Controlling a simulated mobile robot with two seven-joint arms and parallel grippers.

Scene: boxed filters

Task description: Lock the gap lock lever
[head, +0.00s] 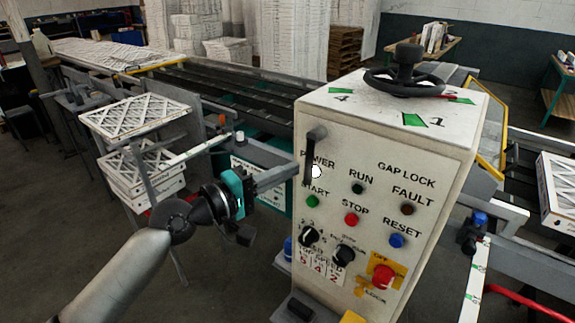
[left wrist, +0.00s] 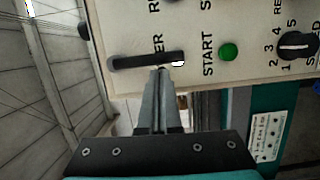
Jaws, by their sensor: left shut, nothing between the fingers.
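A black bar-shaped lever (head: 310,158) is on the upper left of the white control panel (head: 440,215), beside the POWER label; it stands roughly upright. The GAP LOCK lettering is at the panel's upper right, away from this lever. My left gripper (head: 295,173) reaches in from the left, fingers shut and empty, tips close to the lever. In the left wrist view the lever (left wrist: 140,61) crosses just beyond the shut fingertips (left wrist: 160,72); I cannot tell whether they touch. My right gripper is not in view.
A black handwheel (head: 405,80) sits on top of the control box. Buttons and knobs, including a green START button (head: 312,201) and a red stop knob (head: 383,276), are below the lever. Stacked boxed filters (head: 137,118) stand behind my left arm.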

